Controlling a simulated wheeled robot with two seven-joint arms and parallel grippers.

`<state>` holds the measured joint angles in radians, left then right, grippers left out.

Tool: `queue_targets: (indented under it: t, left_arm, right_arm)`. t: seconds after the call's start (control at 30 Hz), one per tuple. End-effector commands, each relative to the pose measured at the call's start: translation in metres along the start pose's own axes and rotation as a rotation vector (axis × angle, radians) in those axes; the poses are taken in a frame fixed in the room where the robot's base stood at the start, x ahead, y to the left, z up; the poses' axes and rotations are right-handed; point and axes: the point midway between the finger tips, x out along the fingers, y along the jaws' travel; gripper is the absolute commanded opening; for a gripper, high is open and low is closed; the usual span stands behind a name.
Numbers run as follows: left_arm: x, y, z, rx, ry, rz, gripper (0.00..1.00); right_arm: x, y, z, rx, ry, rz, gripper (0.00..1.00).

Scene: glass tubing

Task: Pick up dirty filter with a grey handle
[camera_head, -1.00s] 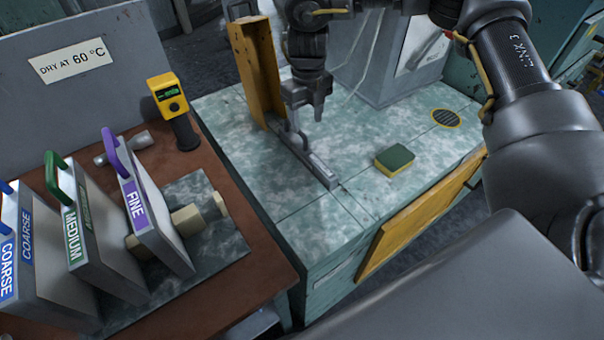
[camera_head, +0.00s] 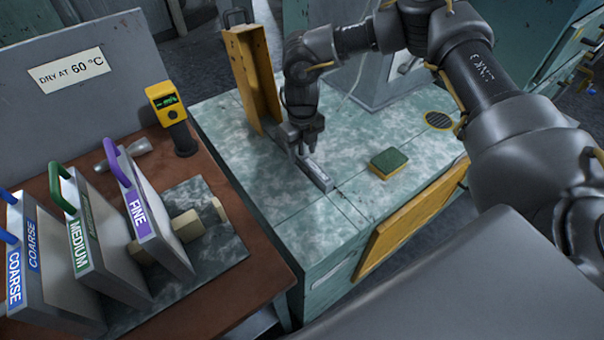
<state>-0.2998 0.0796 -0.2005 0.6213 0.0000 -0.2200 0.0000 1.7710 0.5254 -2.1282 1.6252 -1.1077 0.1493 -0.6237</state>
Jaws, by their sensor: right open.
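The dirty filter (camera_head: 319,176) shows as a narrow grey bar, level with the pale green marbled countertop (camera_head: 272,213). Its grey handle is mostly hidden behind my right gripper. My right gripper (camera_head: 306,148) points down just over the handle end of the bar. It is open, its fingers close to the handle; I cannot tell whether they are around it or touching it. My left gripper is not in view.
A raised yellow flap (camera_head: 250,80) stands just left of my right gripper. A green and yellow sponge (camera_head: 389,163) lies to the right. Labelled filters, blue coarse (camera_head: 25,250), green medium (camera_head: 80,240) and purple fine (camera_head: 140,215), stand at left near a yellow meter (camera_head: 165,104).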

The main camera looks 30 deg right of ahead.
Motion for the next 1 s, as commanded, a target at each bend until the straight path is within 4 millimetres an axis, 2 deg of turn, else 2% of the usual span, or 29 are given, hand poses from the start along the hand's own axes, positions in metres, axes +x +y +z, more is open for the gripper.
queue_targets:
  t: [0.17,0.4,0.8,1.0]
  left_arm:
    - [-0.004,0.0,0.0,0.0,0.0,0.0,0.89]
    - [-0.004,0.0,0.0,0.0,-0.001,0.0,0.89]
    - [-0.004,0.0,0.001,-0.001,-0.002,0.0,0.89]
    - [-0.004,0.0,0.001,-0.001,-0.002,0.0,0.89]
  right_arm:
    - [0.016,0.0,0.0,0.001,0.001,-0.001,0.51]
    - [0.018,0.0,0.0,0.0,-0.001,0.0,0.51]
    - [0.017,0.0,0.0,0.0,-0.001,0.0,0.0]
    - [0.017,0.0,0.0,0.0,-0.001,0.0,0.0]
